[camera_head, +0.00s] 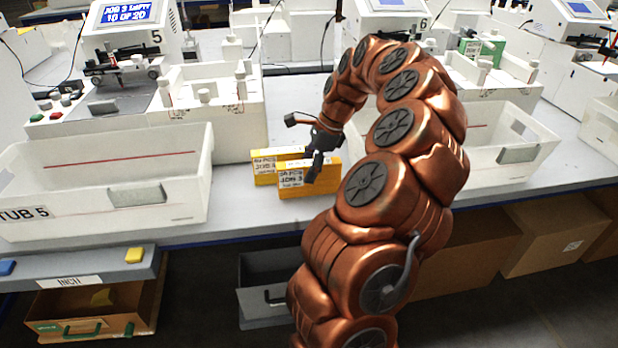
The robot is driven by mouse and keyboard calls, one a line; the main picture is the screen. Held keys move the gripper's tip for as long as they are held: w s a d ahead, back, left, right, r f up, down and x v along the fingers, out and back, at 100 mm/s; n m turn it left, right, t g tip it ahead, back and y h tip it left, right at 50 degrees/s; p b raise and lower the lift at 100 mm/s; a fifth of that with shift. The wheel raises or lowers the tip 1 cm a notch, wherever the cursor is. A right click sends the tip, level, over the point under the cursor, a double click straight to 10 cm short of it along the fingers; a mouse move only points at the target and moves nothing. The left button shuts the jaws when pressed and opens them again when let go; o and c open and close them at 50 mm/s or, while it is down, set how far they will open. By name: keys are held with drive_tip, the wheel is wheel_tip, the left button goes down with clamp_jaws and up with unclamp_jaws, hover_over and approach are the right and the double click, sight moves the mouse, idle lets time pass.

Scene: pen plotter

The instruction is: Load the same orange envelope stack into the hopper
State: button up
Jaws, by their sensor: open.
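Two orange-yellow envelope stacks with white printed labels stand close together on the table. The front stack (325,175) is nearer to me. The rear stack (262,178) is partly hidden behind it. Both labels seem to read "JOB" with a number I cannot read surely. My gripper (312,172) is open, pointing down over the front stack and overlapping it in the picture. I cannot tell whether it touches the stack. The white plotter marked 5 (255,118) stands at the back left, with a white bay that may be its hopper.
A white bin labelled TUB 5 (30,215) stands left of the stacks. Another white bin (540,145) stands right, partly behind my arm. The plotter marked 6 (520,68) is behind it. Its green stack (490,45) shows. Bare table (240,215) lies in front of the stacks.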

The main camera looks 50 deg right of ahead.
clamp_jaws()
idle(0.3)
drive_tip(key=shift+r, duration=0.1)
